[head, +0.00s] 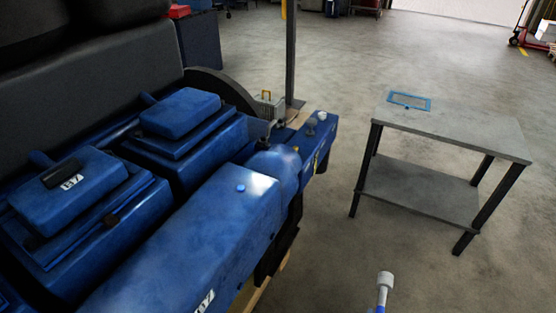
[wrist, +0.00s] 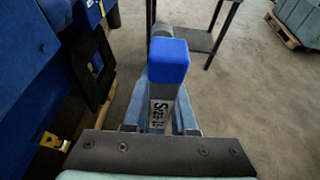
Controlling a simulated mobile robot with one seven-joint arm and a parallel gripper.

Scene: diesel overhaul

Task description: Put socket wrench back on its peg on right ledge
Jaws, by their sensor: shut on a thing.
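The socket wrench (head: 384,285) shows at the bottom edge of the head view, with a pale grey round socket end on a thin shaft. In the wrist view the wrench (wrist: 168,62) has a blue block end and a grey labelled body. My gripper (wrist: 161,118) is shut on it, with a finger on each side. A blue ledge (head: 318,143) juts from the far end of the engine, well ahead of the wrench. A small light knob (head: 322,116) and a darker one stand on it; I cannot tell which is the peg. The wrench is apart from the ledge.
The blue engine (head: 190,240) with its raised covers fills the left side. A grey table (head: 455,128) with a lower shelf stands at the right, a blue frame (head: 409,101) on its top. A dark post (head: 291,50) rises behind the ledge. Open floor lies between engine and table.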

